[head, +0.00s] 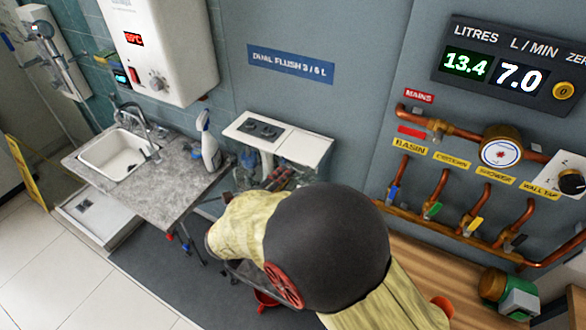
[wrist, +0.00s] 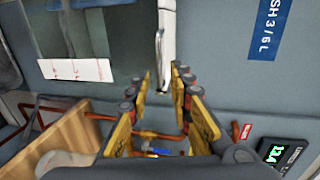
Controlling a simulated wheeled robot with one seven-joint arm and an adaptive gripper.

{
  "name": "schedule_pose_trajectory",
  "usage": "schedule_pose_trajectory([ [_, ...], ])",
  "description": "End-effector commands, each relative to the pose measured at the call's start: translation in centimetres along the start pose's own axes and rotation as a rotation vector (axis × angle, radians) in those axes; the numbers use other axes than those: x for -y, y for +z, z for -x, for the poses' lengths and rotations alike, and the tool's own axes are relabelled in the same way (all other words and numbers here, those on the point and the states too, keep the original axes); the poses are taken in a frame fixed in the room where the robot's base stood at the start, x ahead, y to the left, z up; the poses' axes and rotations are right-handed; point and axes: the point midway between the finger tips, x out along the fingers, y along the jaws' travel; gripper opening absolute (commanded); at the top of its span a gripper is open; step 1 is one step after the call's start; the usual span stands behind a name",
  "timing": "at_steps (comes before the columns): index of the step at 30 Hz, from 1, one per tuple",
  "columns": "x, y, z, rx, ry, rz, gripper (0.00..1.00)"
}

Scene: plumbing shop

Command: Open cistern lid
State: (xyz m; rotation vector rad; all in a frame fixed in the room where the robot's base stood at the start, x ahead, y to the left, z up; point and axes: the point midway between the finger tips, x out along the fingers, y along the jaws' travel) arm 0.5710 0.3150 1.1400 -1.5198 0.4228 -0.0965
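The cistern lid (head: 306,147) is a white slab on top of the cistern, with a dark double-button plate (head: 260,128) on its left part. It looks flat and down. Dark and orange parts show below it, partly hidden by my arm. In the wrist view the picture is turned, and the lid (wrist: 167,45) shows edge-on as a narrow white strip. My gripper (wrist: 162,78) is open, with its yellow-padded fingers either side of the strip's near end. I cannot tell whether they touch it. In the head view my arm mostly hides the gripper.
A spray bottle (head: 209,145) stands left of the cistern on the grey counter (head: 160,185) with a sink (head: 117,153). Copper pipes and valves (head: 434,208) line the right wall above a wooden bench (head: 425,262). A blue flush sign (head: 290,64) is above the cistern.

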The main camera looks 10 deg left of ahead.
Motion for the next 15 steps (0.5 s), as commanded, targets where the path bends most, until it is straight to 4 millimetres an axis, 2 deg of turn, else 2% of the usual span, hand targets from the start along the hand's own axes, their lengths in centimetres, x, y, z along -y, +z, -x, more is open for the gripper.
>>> schedule_pose_trajectory([
  [3, -0.1, -0.1, -2.1, -0.004, 0.001, -0.002, 0.21],
  [9, -0.2, -0.1, -4.8, -0.003, 0.002, -0.003, 0.21],
  [15, -0.1, -0.1, -6.0, -0.001, 0.001, -0.003, 0.21],
])
